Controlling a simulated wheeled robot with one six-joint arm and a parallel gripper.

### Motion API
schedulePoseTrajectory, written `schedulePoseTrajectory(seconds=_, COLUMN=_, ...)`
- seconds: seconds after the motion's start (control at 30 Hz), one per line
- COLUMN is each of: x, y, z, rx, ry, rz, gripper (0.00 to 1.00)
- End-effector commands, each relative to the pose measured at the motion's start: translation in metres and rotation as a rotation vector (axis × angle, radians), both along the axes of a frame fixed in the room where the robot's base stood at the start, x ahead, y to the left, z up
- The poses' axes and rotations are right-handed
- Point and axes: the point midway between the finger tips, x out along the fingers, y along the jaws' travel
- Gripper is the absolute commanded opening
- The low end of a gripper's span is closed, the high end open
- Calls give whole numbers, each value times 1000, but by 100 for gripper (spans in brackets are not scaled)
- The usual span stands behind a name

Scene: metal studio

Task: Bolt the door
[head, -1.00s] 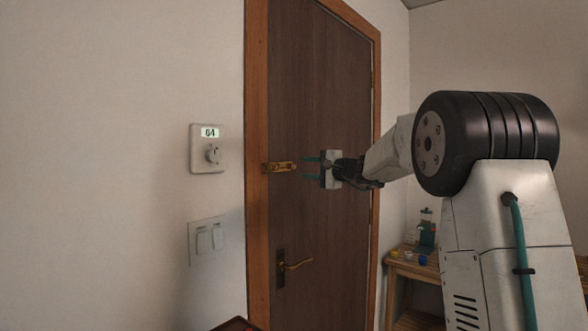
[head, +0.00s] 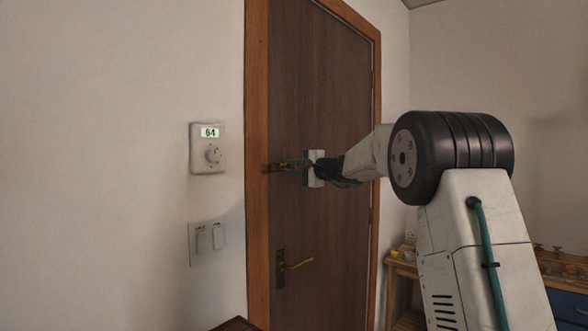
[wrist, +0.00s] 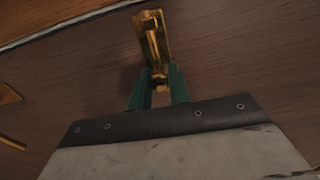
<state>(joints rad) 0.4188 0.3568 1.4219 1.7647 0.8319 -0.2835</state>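The dark brown door (head: 318,80) stands closed in its orange-brown wooden frame (head: 257,110). A brass bolt (head: 273,167) sits at the door's left edge by the frame; it also shows in the wrist view (wrist: 152,40). My gripper (head: 290,167) is at the bolt's right end. In the wrist view its two green fingers (wrist: 158,86) stand apart, one on each side of the bolt's brass knob (wrist: 159,80). I cannot tell whether the fingers touch the knob. My gripper partly hides the bolt in the head view.
A brass door handle (head: 296,264) is below the bolt. A thermostat reading 64 (head: 208,148) and light switches (head: 207,242) are on the wall at left. A wooden table (head: 403,268) with small items stands at right behind my arm.

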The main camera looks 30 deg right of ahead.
Motion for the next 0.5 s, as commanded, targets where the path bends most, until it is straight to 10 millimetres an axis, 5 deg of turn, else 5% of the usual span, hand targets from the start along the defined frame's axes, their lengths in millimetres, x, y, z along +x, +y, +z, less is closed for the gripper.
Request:
schedulePoseTrajectory(seconds=0.3, x=-13, y=32, z=0, rx=1, ry=0, rz=1, gripper=0)
schedulePoseTrajectory(seconds=0.5, x=-13, y=34, z=-1, rx=0, ry=1, rz=4, gripper=0)
